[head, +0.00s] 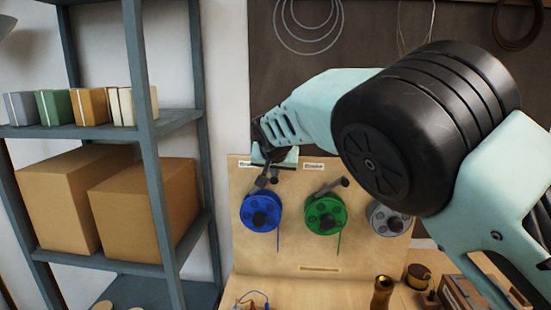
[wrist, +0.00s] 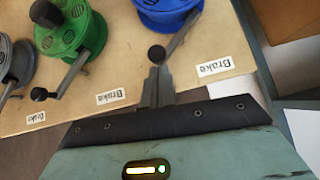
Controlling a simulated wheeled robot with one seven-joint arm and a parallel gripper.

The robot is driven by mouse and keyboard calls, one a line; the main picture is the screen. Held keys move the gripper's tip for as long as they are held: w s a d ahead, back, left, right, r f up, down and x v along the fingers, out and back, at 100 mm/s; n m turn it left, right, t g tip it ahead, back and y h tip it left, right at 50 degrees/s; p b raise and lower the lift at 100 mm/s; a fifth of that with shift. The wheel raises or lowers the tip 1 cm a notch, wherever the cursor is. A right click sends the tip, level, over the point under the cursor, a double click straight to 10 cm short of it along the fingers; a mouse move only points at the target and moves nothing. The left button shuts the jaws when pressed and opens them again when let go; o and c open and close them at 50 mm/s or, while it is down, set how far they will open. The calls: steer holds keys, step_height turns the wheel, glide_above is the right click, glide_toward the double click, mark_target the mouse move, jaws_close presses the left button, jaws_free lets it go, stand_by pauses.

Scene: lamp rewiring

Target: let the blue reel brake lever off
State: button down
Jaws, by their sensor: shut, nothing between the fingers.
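The blue reel (head: 261,212) hangs at the left of the upright wooden board, and it shows at the top of the wrist view (wrist: 166,14). Its brake lever (wrist: 182,33) is a grey bar ending in a black knob (wrist: 157,53), and it slants out from the reel towards a "Brake" label (wrist: 215,66). My gripper (wrist: 156,72) is shut and empty, its fingertips right by the knob. I cannot tell whether they touch. In the head view my gripper (head: 266,172) is just above the blue reel and hides part of the lever.
A green reel (head: 325,214) and a grey reel (head: 388,218) hang to the right, with their own levers. A shelf with boxes (head: 145,212) stands to the left. A brass piece (head: 382,291) and other small items lie on the bench below.

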steer(key=shift+f, duration=0.1)
stand_by(0.3)
steer(key=shift+d+f+y+b, duration=0.15)
steer(key=shift+d+y+b, duration=0.15)
steer(key=shift+b, duration=0.6)
steer(key=shift+f+b, duration=0.15)
steer(key=shift+b, duration=0.4)
steer(key=d+f+m+y+b, duration=0.1)
steer(key=b, duration=0.3)
steer(key=d+f+m+y+b, duration=0.1)
steer(key=y+b, duration=0.1)
steer(key=b, duration=0.3)
steer(key=d+f+m+y+b, duration=0.1)
steer(key=b, duration=0.3)
steer(key=shift+s+f+t+y+b, duration=0.1)
steer(key=shift+f+t+y+b, duration=0.05)
steer(key=shift+t+y+b, duration=0.25)
steer(key=shift+r+p, duration=0.75)
steer(key=shift+r, duration=0.05)
